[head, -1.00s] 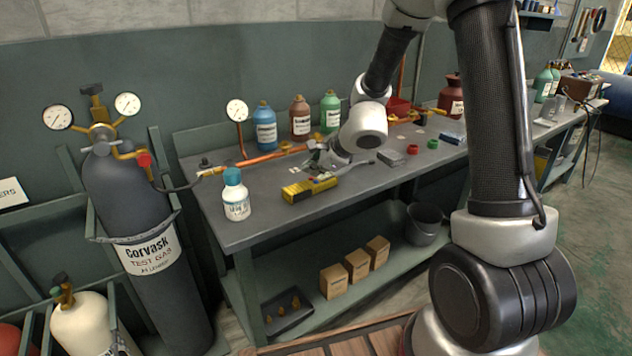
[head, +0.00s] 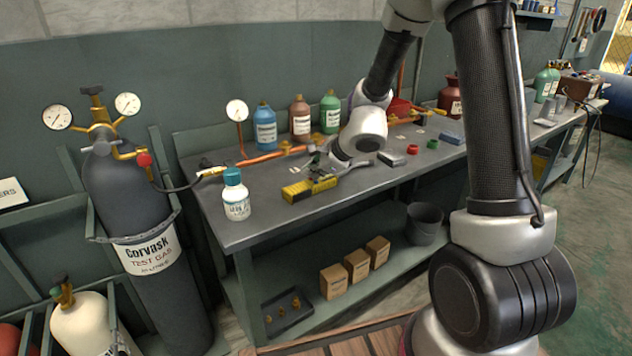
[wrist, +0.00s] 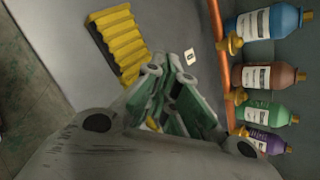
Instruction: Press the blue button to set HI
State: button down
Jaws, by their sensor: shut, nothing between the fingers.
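A yellow ribbed device (head: 309,188) lies on the grey workbench (head: 262,228) near its front edge. In the wrist view the yellow device (wrist: 120,45) is at the upper left, beyond the fingertips. I cannot make out a blue button in either view; the device's near end is partly hidden by my fingers. My gripper (head: 319,167) is low over the bench, just behind the device. In the wrist view my gripper (wrist: 170,64) has its green-and-grey fingers together, with nothing held. I cannot tell whether it touches the device.
A small white card (wrist: 189,57) lies beside the fingertips. A copper pipe (head: 268,155) runs along the bench's rear, before blue (head: 265,130), brown (head: 301,120) and green (head: 330,112) bottles. A white bottle with a teal cap (head: 235,197) stands left of the device.

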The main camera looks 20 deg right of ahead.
aim_at(313, 184)
jog(key=shift+f, duration=0.35)
dwell(0.4)
jog(key=shift+r, duration=0.8)
notch_tip(313, 184, up, 5)
dwell(0.6)
dwell(0.5)
